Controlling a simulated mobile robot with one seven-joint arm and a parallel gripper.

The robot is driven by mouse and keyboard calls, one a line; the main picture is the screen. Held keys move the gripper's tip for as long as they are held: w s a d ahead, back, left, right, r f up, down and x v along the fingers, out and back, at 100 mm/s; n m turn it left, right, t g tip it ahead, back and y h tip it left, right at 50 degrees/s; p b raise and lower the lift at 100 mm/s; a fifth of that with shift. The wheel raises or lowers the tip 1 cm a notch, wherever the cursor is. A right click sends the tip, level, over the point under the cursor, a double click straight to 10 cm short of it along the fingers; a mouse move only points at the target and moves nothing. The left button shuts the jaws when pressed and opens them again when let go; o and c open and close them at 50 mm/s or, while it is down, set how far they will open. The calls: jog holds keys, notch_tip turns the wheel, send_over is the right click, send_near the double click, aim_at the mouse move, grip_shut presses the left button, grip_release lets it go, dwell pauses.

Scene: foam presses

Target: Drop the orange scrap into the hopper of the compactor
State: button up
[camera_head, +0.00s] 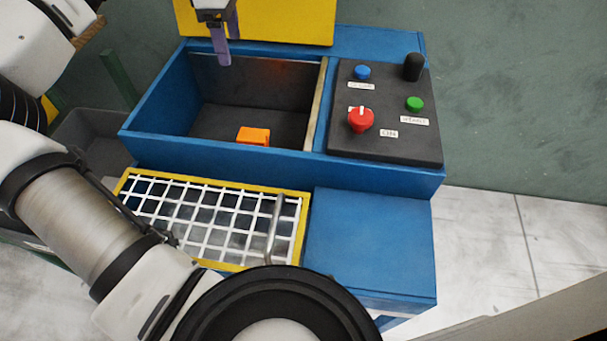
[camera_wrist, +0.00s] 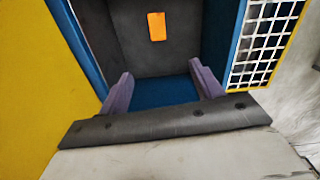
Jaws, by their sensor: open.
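The orange scrap (camera_head: 253,136) lies on the dark floor of the hopper (camera_head: 228,155), near its front wall. It also shows as an orange block in the wrist view (camera_wrist: 156,27), apart from my fingers. The hopper is an open blue box with a dark interior, part of the blue compactor (camera_head: 370,230). My gripper (camera_head: 224,58) is above the back of the hopper, with one purple finger clearly in view. In the wrist view my gripper (camera_wrist: 166,84) has its two purple fingers spread wide, with nothing between them.
A yellow-framed white grid guard (camera_head: 168,188) with a metal handle (camera_head: 275,232) is at the hopper's front. A black control panel (camera_head: 385,145) with a red knob (camera_head: 361,119), blue button (camera_head: 362,72) and green button (camera_head: 414,103) is to the right. A yellow panel (camera_head: 275,18) rises behind.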

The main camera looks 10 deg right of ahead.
notch_tip(320, 180, up, 5)
jog(key=shift+r, duration=0.15)
dwell(0.5)
